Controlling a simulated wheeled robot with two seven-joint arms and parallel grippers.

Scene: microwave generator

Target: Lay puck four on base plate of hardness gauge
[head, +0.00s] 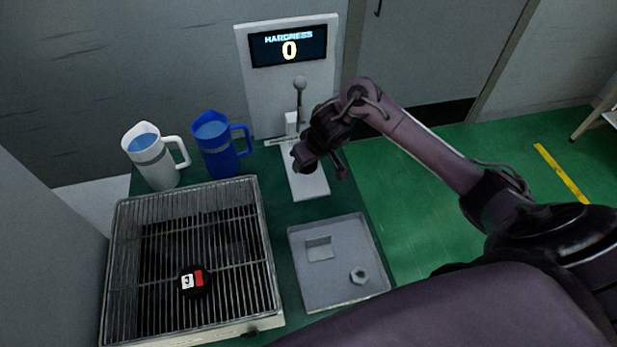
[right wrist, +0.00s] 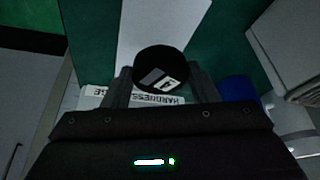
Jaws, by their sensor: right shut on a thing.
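The hardness gauge (head: 288,95) stands at the back of the green table, its display reading 0. Its pale base plate (head: 309,188) sticks out toward me and also shows in the right wrist view (right wrist: 160,22). My right gripper (head: 320,165) is above the base plate, partly covering it. In the right wrist view it is shut on a black puck (right wrist: 160,66), held between the two fingers. The puck has a white label, whose number I cannot read clearly. In the head view the puck cannot be told apart from the dark gripper. My left gripper is not in view.
Another black puck (head: 193,281) with a white and red label lies on the wire rack (head: 240,300). A white jug (head: 150,160) and a blue jug (head: 217,145) stand behind the rack. A grey tray (head: 325,285) holds a small block and a nut-shaped piece.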

